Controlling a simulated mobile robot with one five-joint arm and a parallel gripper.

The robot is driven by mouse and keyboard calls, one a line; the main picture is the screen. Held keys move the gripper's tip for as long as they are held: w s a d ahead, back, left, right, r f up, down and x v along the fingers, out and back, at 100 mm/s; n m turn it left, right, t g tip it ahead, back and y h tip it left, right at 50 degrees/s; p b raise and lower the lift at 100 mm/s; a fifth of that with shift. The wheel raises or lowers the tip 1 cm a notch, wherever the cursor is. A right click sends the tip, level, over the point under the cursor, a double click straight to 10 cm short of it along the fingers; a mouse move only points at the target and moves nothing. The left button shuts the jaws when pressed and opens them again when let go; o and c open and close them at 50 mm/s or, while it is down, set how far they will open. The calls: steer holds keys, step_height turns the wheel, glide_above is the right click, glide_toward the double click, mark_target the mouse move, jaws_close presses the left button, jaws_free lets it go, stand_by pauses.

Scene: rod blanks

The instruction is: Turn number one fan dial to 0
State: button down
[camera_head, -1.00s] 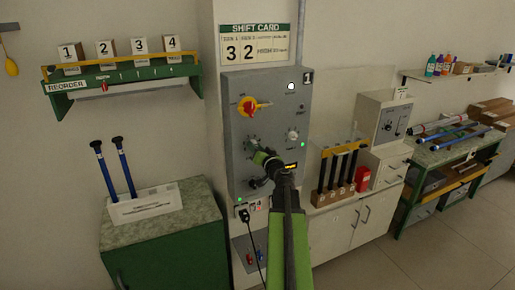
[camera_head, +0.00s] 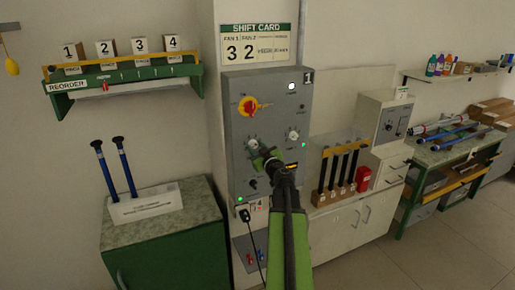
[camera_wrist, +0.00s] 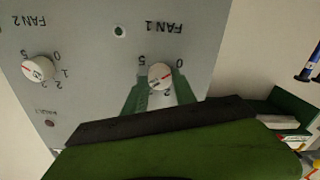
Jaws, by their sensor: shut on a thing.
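The number one fan dial (camera_wrist: 160,75) is a round white knob with a red mark, under the upside-down label FAN 1 in the wrist view. Numbers 5, 0 and 2 show around it; part of the scale is hidden by my fingers. My gripper (camera_wrist: 159,92) has one green finger on each side of the dial and is shut on it. In the head view my gripper (camera_head: 264,160) reaches the grey panel (camera_head: 238,120), with the fan 1 dial (camera_head: 253,143) at its tip. I cannot tell exactly which number the red mark meets.
The fan 2 dial (camera_wrist: 38,68) is beside it, also shown in the head view (camera_head: 293,136). The shift card (camera_head: 256,43) reads 3 and 2. A rack of dark rods (camera_head: 338,170) stands right of the panel.

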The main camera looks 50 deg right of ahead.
steer(key=shift+n, duration=0.4)
steer(key=shift+d, duration=0.1)
steer(key=c, duration=1.1)
jaws_free()
steer(key=shift+o, duration=0.4)
